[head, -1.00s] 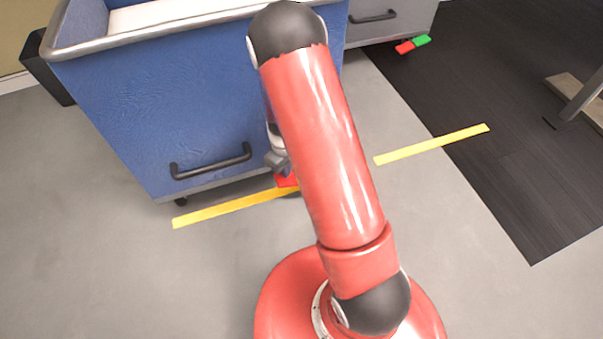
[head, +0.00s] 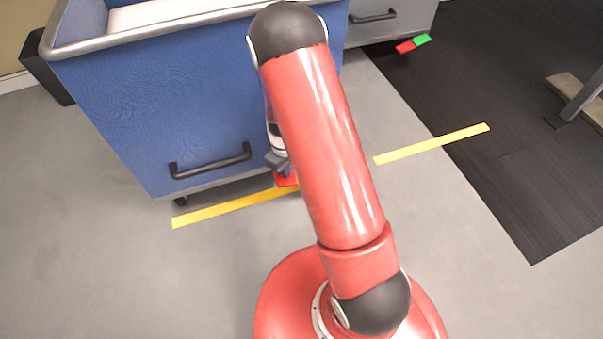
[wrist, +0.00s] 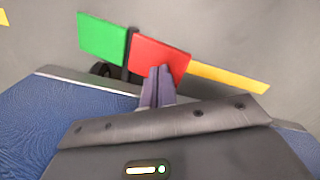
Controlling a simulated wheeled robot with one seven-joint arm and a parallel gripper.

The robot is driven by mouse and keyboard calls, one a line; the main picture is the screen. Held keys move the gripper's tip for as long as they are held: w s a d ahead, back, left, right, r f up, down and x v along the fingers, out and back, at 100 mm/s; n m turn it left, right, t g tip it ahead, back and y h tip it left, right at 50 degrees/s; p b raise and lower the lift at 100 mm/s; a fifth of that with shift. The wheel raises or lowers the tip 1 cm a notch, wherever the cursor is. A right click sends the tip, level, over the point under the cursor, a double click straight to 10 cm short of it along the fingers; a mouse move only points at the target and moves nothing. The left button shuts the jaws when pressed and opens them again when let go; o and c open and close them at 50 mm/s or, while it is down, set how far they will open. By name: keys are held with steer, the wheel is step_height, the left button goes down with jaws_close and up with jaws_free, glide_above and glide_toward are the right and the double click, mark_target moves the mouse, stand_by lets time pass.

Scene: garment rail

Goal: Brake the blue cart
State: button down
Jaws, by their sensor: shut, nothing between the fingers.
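The blue cart (head: 150,100) stands at the left in the head view, with a dark handle (head: 210,161) low on its front. In the wrist view its blue side (wrist: 30,120) shows at lower left. Its brake pedal has a green half (wrist: 102,38) and a red half (wrist: 158,58). In the head view only part of the red half (head: 286,180) shows; my arm hides the rest. My gripper (wrist: 160,72) is shut and empty, with its fingertips over the lower edge of the red half. I cannot tell whether they touch it.
A yellow floor line (head: 225,209) runs along the cart's front and continues right (head: 432,145). A grey cart (head: 385,25) with its own red and green pedal (head: 413,44) stands behind. A dark bin (head: 45,68) is at far left. The grey floor in front is clear.

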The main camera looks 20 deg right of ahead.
steer(key=shift+f+b, duration=0.85)
steer(key=shift+f, duration=0.6)
stand_by(0.4)
steer(key=shift+r+p, duration=2.35)
steer(key=shift+r, duration=1.2)
